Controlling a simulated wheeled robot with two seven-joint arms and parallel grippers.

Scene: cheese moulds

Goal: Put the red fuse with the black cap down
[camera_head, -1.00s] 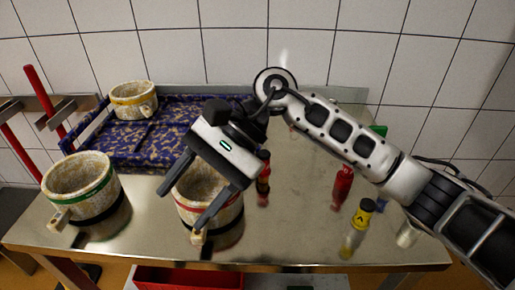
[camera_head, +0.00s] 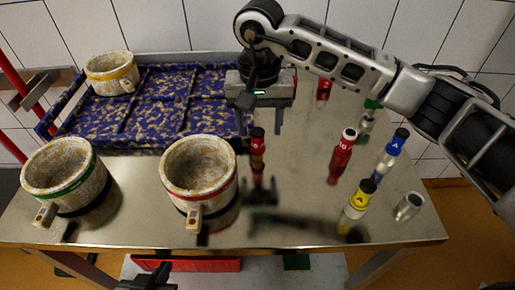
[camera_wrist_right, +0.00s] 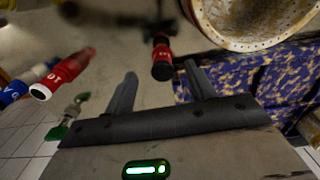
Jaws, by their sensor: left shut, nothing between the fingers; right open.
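The red fuse with the black cap (camera_head: 257,148) stands upright on the steel table, right of the red-banded mould. It also shows in the right wrist view (camera_wrist_right: 162,60), in front of and between the fingers. My right gripper (camera_head: 262,122) is open and empty, above and behind the fuse, with its fingers apart from it. Its fingers also show in the right wrist view (camera_wrist_right: 160,80). My left gripper (camera_head: 150,280) is shut and empty, low at the front edge of the picture.
The red-banded mould (camera_head: 199,172) and green-banded mould (camera_head: 66,178) stand in front of a blue speckled tray (camera_head: 128,142), which bears a yellow-banded mould (camera_head: 111,74). Red (camera_head: 342,158), blue (camera_head: 390,158) and yellow (camera_head: 357,204) fuses and a metal cylinder (camera_head: 409,206) stand on the right.

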